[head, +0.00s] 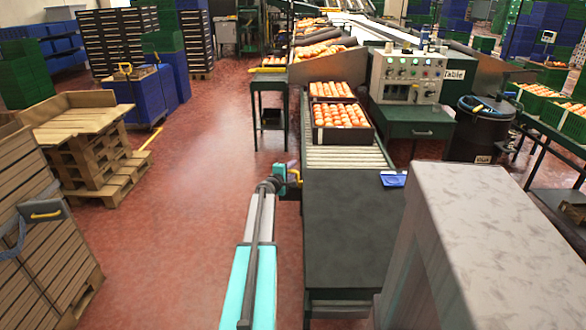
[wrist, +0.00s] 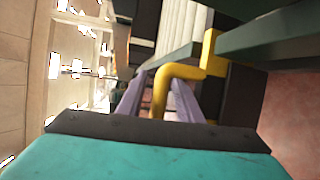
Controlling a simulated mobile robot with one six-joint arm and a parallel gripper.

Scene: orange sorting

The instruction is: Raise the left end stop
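The yellow end stop handle (wrist: 178,72) is a bent bar in the wrist view, fixed near the dark green conveyor rail. My gripper (wrist: 160,88) has two purple fingers, one on each side of the handle's lower leg. The fingers stand apart, wider than the bar, with a visible gap at the left finger. In the head view my gripper (head: 290,172) is at the left side of the conveyor, by the near end of the rollers. The end stop cannot be made out clearly there.
The roller conveyor (head: 347,157) carries crates of oranges (head: 341,124) farther back. A dark flat table top (head: 352,232) adjoins its near end, with a blue item (head: 393,179) on its right edge. The red floor (head: 195,170) to the left is clear. Pallets (head: 98,165) stand at far left.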

